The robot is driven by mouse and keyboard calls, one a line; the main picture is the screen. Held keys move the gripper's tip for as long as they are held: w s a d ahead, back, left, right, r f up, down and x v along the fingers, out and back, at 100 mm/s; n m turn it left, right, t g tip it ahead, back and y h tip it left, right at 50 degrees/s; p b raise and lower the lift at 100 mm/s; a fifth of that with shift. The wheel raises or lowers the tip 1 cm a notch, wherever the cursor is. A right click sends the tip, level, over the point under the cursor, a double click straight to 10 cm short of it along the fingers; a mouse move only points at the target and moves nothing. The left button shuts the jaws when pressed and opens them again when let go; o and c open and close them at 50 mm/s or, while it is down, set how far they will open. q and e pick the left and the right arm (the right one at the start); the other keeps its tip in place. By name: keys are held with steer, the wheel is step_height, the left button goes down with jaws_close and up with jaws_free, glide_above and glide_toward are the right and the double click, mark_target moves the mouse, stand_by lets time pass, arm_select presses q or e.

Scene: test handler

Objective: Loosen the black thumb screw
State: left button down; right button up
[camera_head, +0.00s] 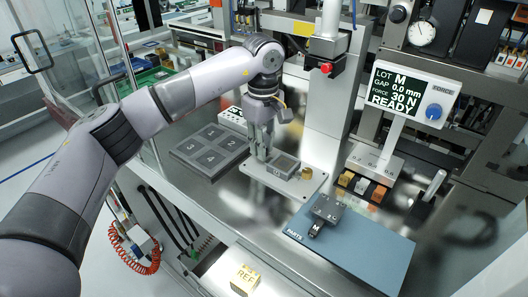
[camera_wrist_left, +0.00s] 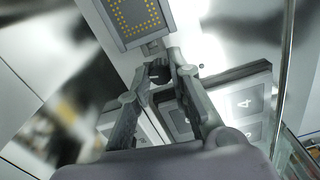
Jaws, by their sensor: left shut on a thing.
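The black thumb screw (camera_wrist_left: 160,74) shows in the left wrist view between the fingertips of my left gripper (camera_wrist_left: 163,66). The fingers are shut on it from both sides. In the head view my left gripper (camera_head: 262,152) points down at the left end of the grey socket (camera_head: 285,166), and its fingers hide the screw. The socket sits on a pale metal plate (camera_head: 308,184). In the wrist view the socket (camera_wrist_left: 122,38) lies just beyond the screw, with rows of gold contacts inside. My right gripper is not in view.
A dark tray with numbered pockets (camera_head: 209,152) lies left of the gripper. A small brass knob (camera_head: 307,173) stands right of the socket. A blue parts mat (camera_head: 360,250) holds a dark clamp-like part (camera_head: 327,210). The display (camera_head: 408,90) reads "GAP 0.0 mm, FORCE 30 N, READY".

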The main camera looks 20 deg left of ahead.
arm_select(q)
steer(key=shift+n, duration=0.3)
steer(key=shift+n, duration=1.1)
steer(key=c, duration=1.7)
jaws_free()
steer(key=shift+r, duration=0.1)
steer(key=shift+r+p, duration=1.3)
steer(key=shift+r, duration=1.15)
